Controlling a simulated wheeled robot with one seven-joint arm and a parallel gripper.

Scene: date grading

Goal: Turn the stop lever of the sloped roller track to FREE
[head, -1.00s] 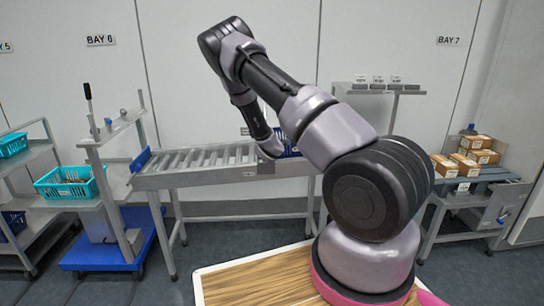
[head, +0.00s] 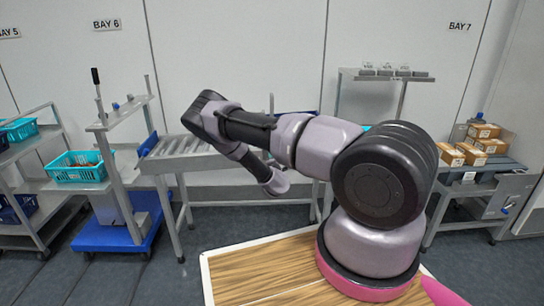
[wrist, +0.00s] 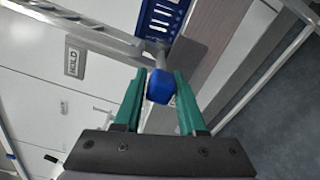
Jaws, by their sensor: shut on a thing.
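In the wrist view, the blue knob of the stop lever (wrist: 160,86) sits between the green fingertips of my gripper (wrist: 160,82), which is shut on it. The lever's grey stem runs up from the knob toward a blue slotted panel (wrist: 160,18). A HOLD label (wrist: 73,61) is on the frame to the left; no FREE label can be made out. In the head view, the sloped roller track (head: 188,145) is partly covered by my arm, and the lever and fingers cannot be made out there.
A blue-based cart (head: 105,238) stands left of the track, with a teal crate (head: 78,172) beside it. A wooden-topped surface (head: 240,275) lies in front. A right-hand bench holds several cardboard boxes (head: 470,150). Grey floor shows between the cart and the wooden top.

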